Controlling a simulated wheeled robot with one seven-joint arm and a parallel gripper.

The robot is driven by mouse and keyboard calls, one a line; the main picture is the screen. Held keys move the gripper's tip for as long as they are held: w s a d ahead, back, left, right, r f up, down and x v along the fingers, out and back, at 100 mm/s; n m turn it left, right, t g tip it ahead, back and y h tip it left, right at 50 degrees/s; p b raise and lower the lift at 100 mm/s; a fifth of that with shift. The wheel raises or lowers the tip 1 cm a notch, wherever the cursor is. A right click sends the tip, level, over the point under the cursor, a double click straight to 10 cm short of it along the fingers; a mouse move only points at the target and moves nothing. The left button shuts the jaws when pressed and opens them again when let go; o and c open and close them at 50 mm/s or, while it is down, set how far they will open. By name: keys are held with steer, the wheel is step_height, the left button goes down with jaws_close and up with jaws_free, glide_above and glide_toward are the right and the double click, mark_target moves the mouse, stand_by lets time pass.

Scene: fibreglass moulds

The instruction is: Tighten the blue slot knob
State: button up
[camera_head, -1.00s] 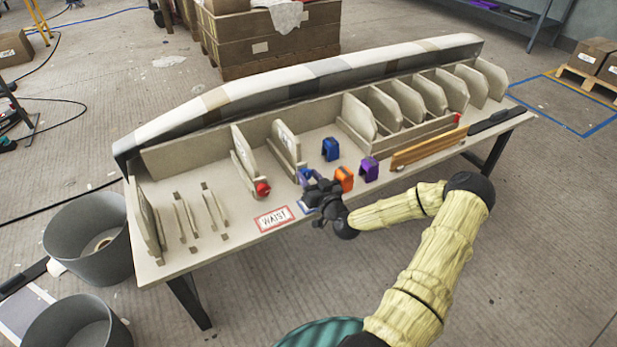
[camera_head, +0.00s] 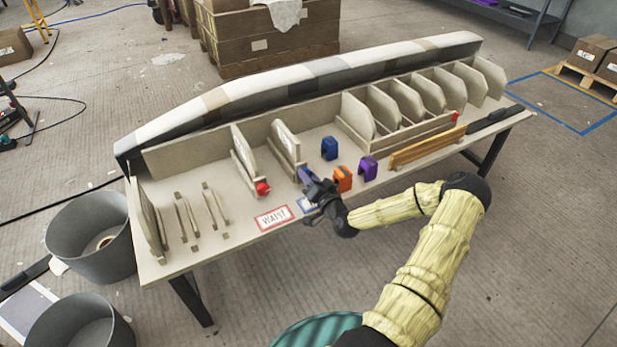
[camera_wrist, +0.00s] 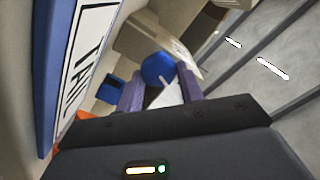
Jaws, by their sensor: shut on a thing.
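The round blue knob (camera_wrist: 157,67) shows in the wrist view with a pale mark at its lower edge, by the foot of a beige upright panel. My gripper (camera_wrist: 162,84) has its two purplish fingers on either side of the knob, shut on it. In the head view my gripper (camera_head: 308,178) is at the front end of the second tall rib (camera_head: 286,147), and the knob is mostly hidden by it there.
A blue-framed sign (camera_wrist: 82,60) fills the left of the wrist view. Blue (camera_head: 329,148), orange (camera_head: 342,179) and purple (camera_head: 368,168) blocks stand close right of my gripper. A red knob (camera_head: 262,188) and the WAIST sign (camera_head: 273,217) are on its left.

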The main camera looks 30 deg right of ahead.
steer(key=o, duration=1)
steer(key=shift+w, duration=0.1)
steer(key=s+p, duration=0.3)
steer(key=s, duration=1.4)
steer(key=shift+s+d, duration=0.25)
steer(key=shift+d, duration=0.05)
